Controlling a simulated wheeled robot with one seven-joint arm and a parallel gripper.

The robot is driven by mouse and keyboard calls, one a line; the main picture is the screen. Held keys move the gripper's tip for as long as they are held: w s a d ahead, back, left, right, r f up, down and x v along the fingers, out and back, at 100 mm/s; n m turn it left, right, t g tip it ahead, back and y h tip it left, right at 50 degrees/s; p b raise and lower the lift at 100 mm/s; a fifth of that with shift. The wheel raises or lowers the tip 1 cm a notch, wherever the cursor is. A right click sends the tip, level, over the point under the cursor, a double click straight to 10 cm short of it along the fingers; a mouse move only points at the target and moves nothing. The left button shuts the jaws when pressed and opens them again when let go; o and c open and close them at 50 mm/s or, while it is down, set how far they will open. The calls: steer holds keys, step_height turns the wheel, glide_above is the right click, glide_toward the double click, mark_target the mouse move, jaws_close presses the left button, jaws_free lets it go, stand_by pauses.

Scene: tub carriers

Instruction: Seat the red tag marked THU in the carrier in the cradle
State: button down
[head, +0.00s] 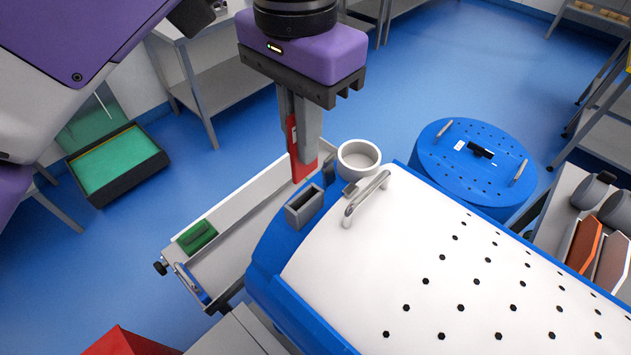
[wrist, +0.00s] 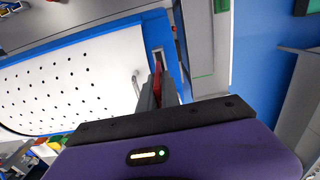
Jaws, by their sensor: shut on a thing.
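My gripper (head: 306,150) is shut on a red tag (head: 299,165) and holds it upright, lower end down. The tag and fingers also show in the wrist view, where the red tag (wrist: 158,82) sits between the grey fingers. No lettering on the tag can be read. The large blue carrier with a white, hole-dotted top (head: 400,225) fills the lower right of the head view. A grey open slot holder (head: 304,206) stands on its near blue end, a little below the tag in the picture. The tag appears apart from it. The cradle cannot be made out clearly.
A long pale tray (head: 245,205) beside the carrier holds a green block (head: 197,236). A white round cup (head: 359,157) and a metal handle (head: 367,198) stand near the slot holder. A round blue tub (head: 475,170) stands behind right. Open blue floor lies beyond.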

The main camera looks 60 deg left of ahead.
mark_target(303, 176)
steer(key=shift+f+b, duration=3.5)
steer(key=shift+f, duration=0.55)
steer(key=shift+r, duration=0.1)
steer(key=c, duration=1.6)
jaws_free()
steer(key=shift+r, duration=0.1)
step_height(303, 176, up, 12)
steer(key=shift+f+p, duration=0.1)
steer(key=shift+p, duration=0.2)
